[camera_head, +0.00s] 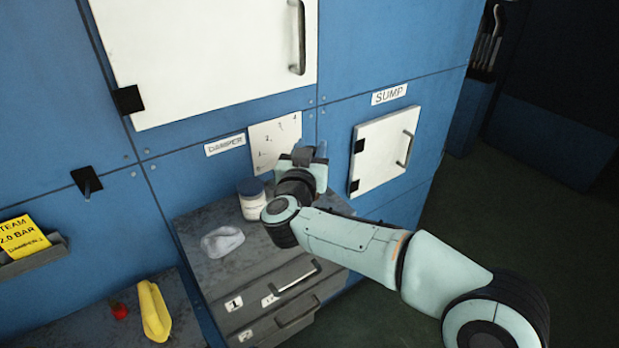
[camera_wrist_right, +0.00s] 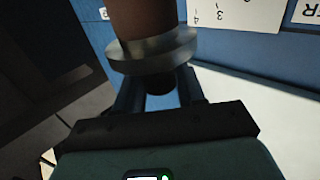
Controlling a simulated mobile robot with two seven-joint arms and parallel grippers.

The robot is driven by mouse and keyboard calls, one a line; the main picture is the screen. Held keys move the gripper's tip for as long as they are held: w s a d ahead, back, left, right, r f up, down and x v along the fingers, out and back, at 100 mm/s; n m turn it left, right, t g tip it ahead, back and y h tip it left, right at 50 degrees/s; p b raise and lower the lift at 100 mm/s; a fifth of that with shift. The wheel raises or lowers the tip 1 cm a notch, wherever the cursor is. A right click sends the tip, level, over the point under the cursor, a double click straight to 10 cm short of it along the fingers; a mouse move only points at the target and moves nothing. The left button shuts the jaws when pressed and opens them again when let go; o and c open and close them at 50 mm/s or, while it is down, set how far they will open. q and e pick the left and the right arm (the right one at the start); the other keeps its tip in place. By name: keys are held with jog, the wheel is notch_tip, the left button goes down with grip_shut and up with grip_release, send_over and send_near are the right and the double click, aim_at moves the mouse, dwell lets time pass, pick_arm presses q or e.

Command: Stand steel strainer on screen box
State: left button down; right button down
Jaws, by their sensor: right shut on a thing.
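My right gripper (camera_head: 308,155) is in front of the blue wall, right of the numbered plate. In the right wrist view its fingers (camera_wrist_right: 160,100) are closed on the dark knob end of a brown cylinder with a grey flange (camera_wrist_right: 150,48), which looks to be the steel strainer. The strainer points away from the gripper, and its far end is out of that view. In the head view the gripper and arm hide it. I cannot tell which thing is the screen box. My left gripper is not in view.
The white SUMP door (camera_head: 384,150) is shut. A yellow object (camera_head: 154,311) and a small red one (camera_head: 119,311) lie at lower left.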

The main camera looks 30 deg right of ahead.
jog(key=shift+f+b, duration=0.5)
jog(key=shift+f, duration=2.1)
jog(key=shift+f, duration=0.15)
jog(key=c, duration=0.7)
grip_release()
jog(key=shift+f, duration=0.1)
jog(key=shift+r, duration=0.3)
jog(key=b+v, duration=0.1)
jog(key=v, duration=1.1)
jog(key=shift+f, duration=0.1)
